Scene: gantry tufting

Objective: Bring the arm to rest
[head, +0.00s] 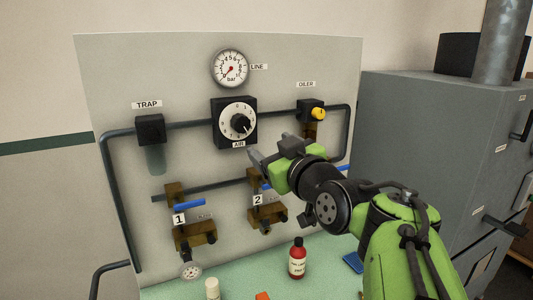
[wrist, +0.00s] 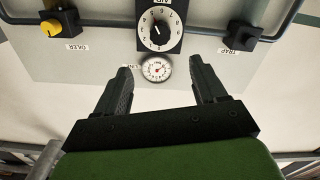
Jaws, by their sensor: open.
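My arm is green and black and reaches in from the lower right of the head view. My gripper (head: 262,160) is in front of the panel, just below and right of the AIR dial (head: 238,123). In the wrist view my gripper (wrist: 160,80) shows two black fingers spread apart with nothing between them. The AIR dial (wrist: 160,29) and the round LINE gauge (wrist: 156,69) appear beyond the fingertips, upside down. I cannot tell the exact gap between the fingers and the panel.
The panel (head: 330,70) carries the trap (head: 150,129), the oiler with its yellow knob (head: 318,113), pipes and brass valves with blue handles (head: 189,204). A red bottle (head: 297,259) stands on the green bench (head: 245,275). A grey cabinet (head: 415,125) stands at right.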

